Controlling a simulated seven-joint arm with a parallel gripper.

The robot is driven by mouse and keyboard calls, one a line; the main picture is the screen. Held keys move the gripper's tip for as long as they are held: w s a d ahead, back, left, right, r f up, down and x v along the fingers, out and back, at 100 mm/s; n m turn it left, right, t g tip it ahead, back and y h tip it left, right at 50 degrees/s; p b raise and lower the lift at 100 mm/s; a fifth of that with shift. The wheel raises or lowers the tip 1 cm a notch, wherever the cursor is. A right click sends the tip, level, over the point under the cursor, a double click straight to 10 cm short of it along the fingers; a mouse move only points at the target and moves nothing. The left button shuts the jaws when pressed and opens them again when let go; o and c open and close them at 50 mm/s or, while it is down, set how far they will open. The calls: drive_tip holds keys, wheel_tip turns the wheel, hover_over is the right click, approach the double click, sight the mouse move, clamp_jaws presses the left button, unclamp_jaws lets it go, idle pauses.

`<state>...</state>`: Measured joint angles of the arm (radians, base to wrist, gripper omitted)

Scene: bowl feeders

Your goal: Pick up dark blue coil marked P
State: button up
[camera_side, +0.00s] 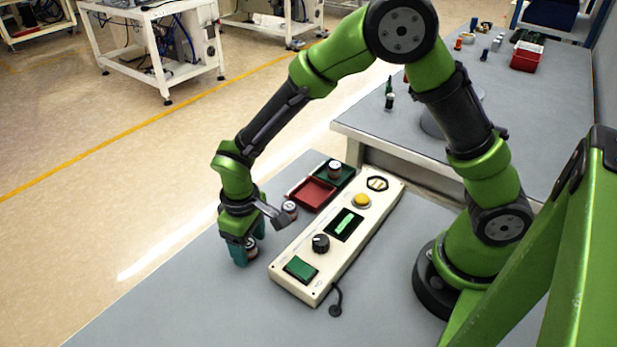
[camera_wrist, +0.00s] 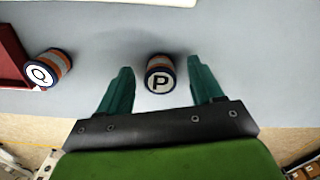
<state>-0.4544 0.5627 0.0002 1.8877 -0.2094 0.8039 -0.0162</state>
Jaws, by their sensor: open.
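The coil marked P (camera_wrist: 160,75) stands on the grey table in the wrist view. It has a white top with a black P, a dark blue rim and a copper-brown side. My gripper (camera_wrist: 160,88) is open, with one teal finger on each side of the coil and a visible gap to both. I cannot tell the exact height of the fingertips over the table.
A coil marked Q (camera_wrist: 46,68) stands beside the red tray (camera_wrist: 12,50). In the side view another coil (camera_side: 334,170) sits in the green tray (camera_side: 347,180). A cream control panel (camera_side: 300,250) with buttons and a knob lies right of the gripper.

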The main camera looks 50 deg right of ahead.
drive_tip(key=shift+c, duration=0.5)
drive_tip(key=c, duration=1)
drive_tip(key=shift+c, duration=0.2)
drive_tip(key=shift+r, duration=0.1)
